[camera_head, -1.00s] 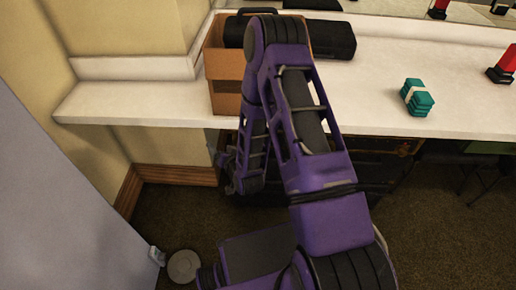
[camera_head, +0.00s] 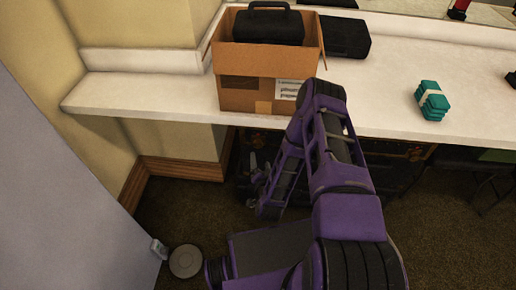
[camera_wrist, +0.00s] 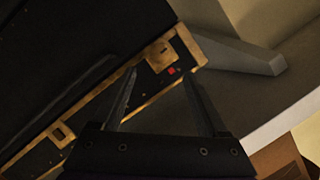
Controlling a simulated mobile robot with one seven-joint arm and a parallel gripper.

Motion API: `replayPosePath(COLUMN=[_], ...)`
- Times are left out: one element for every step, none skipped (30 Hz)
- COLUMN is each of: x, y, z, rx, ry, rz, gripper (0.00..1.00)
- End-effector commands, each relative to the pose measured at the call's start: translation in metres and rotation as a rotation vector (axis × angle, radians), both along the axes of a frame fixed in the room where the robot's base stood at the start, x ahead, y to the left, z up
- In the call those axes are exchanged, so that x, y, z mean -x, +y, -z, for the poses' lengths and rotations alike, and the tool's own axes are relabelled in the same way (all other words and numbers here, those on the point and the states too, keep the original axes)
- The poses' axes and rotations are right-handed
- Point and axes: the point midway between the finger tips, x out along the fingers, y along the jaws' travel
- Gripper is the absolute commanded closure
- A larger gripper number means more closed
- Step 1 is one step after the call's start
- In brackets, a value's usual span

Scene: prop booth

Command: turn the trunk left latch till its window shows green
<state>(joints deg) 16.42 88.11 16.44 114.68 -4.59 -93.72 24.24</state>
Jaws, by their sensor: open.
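The trunk (camera_head: 405,167) is dark with brass-coloured trim and stands under the counter, partly behind my arm. In the wrist view its black front (camera_wrist: 95,105) runs diagonally with brass edging. A second brass plate (camera_wrist: 62,132) is at the lower left. In the head view my gripper (camera_head: 257,187) is low before the trunk's left part, and contact cannot be told.
The white counter (camera_head: 385,108) overhangs the trunk. A cardboard box (camera_head: 248,98) holding a black case (camera_head: 268,27) stands on it, beside another black case (camera_head: 345,37) and a banded teal stack (camera_head: 432,101). A grey panel (camera_head: 55,185) is at left; carpet between is mostly clear.

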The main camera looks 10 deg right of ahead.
Motion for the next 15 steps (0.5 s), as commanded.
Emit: replayPosePath(x=[-0.012,-0.018,-0.027,-0.033,-0.039,-0.048,-0.053,-0.059,-0.065,-0.070,-0.074,-0.079,-0.083,-0.086,-0.089], y=[-0.002,-0.002,-0.003,-0.004,-0.004,-0.005,-0.005,-0.006,-0.006,-0.007,-0.007,-0.007,-0.008,-0.008,-0.008], z=[0.004,0.006,0.009,0.011,0.012,0.014,0.017,0.018,0.020,0.021,0.023,0.025,0.026,0.026,0.027], rx=[0.001,0.001,0.001,0.001,0.001,0.001,0.000,0.000,0.000,0.000,0.000,0.000,0.000,0.000,0.000], ry=[-0.004,-0.004,-0.004,-0.004,-0.004,-0.005,-0.003,-0.004,-0.004,-0.003,-0.002,-0.002,-0.001,-0.002,-0.001], rz=[0.001,0.001,0.001,0.001,0.001,0.001,0.000,0.000,-0.001,0.000,-0.001,-0.001,-0.001,-0.001,-0.001], gripper=[0.24,0.24,0.24,0.24,0.24,0.24,0.24,0.24,0.24,0.24,0.24,0.24,0.24,0.24,0.24])
